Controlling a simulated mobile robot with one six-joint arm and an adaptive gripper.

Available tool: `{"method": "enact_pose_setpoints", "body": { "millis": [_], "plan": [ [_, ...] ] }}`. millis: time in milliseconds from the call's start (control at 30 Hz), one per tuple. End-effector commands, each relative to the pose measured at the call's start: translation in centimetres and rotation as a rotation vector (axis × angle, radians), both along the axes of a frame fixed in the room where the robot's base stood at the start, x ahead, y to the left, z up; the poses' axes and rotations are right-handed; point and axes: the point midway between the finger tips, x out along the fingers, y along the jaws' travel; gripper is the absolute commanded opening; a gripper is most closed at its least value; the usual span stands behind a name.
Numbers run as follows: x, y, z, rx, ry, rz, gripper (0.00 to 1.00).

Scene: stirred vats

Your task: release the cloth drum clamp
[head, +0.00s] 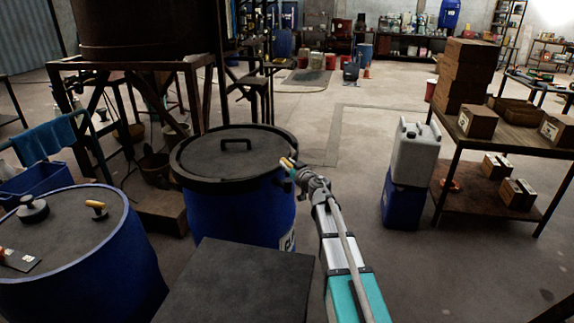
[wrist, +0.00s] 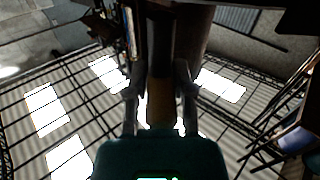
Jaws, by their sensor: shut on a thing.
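A blue drum (head: 225,215) with a black lid stands at the centre of the head view. A dark clamp band (head: 235,180) runs around the lid's rim. My gripper (head: 292,170) is at the right side of this rim. A small yellow-tipped handle (head: 286,162) shows at its fingertips. In the wrist view my gripper (wrist: 160,98) is shut on this brownish-yellow handle (wrist: 160,105), with one finger on each side. The handle's joint to the band is hidden. I cannot tell whether the clamp is fastened.
A second blue drum (head: 85,250) stands at left, with small items on its lid. A dark flat block (head: 235,282) is in front. A blue cloth (head: 45,142) hangs at far left. A grey jerrycan (head: 413,155) on a blue one and a loaded table stand right. Floor between is clear.

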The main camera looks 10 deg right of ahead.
Motion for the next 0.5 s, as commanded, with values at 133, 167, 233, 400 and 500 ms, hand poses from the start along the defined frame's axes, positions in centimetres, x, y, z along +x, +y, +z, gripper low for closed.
{"method": "enact_pose_setpoints", "body": {
  "millis": [133,167,233,400,500],
  "plan": [
    [0.41,-0.15,0.05,0.002,0.0,0.102,0.0],
    [0.41,-0.15,0.05,0.002,0.0,0.121,0.0],
    [0.41,-0.12,0.05,0.002,-0.001,0.162,0.0],
    [0.35,-0.09,0.05,0.002,0.0,0.243,0.0],
    [0.3,-0.06,0.05,0.002,0.0,0.275,0.0]
  ]
}}
